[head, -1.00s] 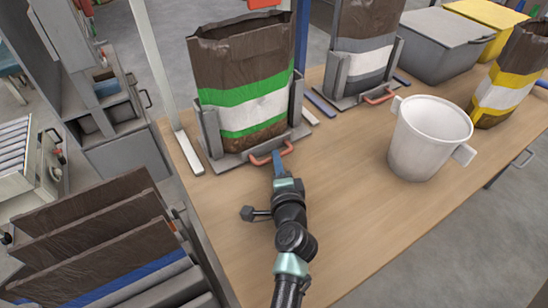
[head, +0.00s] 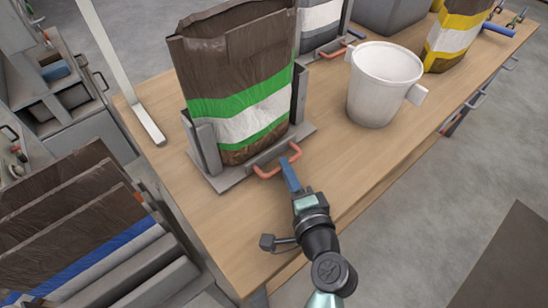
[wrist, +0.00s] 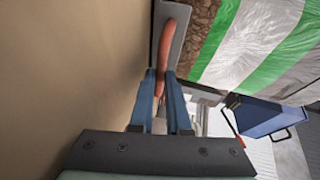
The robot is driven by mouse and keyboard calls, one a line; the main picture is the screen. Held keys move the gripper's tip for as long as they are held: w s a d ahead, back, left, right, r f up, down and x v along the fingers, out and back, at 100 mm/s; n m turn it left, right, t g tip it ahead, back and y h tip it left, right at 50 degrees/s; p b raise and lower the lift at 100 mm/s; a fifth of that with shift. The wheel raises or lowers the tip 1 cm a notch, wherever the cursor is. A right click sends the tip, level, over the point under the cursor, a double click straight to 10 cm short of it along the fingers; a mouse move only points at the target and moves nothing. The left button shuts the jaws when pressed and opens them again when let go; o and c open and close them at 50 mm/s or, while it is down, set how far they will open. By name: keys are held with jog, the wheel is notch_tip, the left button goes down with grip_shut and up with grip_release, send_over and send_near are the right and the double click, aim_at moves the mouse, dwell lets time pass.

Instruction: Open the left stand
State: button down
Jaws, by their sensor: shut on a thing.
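The left stand (head: 208,152) is grey, with upright side plates and a flat base on the wooden table. It holds a brown bag (head: 222,75) with green and white bands, standing upright with its top edge uneven. A red handle (head: 262,172) sticks out at the stand's front. My gripper (head: 288,166) is at this handle, its blue fingers shut on it. In the wrist view the red handle (wrist: 165,60) runs in between the blue fingers (wrist: 163,88). The fingers hide part of the handle.
A white bucket (head: 375,98) stands on the table to the right. Behind are another stand with a bag (head: 318,18) and a yellow-banded bag (head: 450,42). Brown bags (head: 70,215) stand in a rack at lower left. The table front (head: 185,215) is bare.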

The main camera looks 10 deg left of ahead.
jog(key=shift+s+d, duration=0.9)
jog(key=shift+d, duration=0.25)
jog(key=c, duration=1.2)
grip_release()
jog(key=shift+o, duration=0.2)
jog(key=v, duration=1.3)
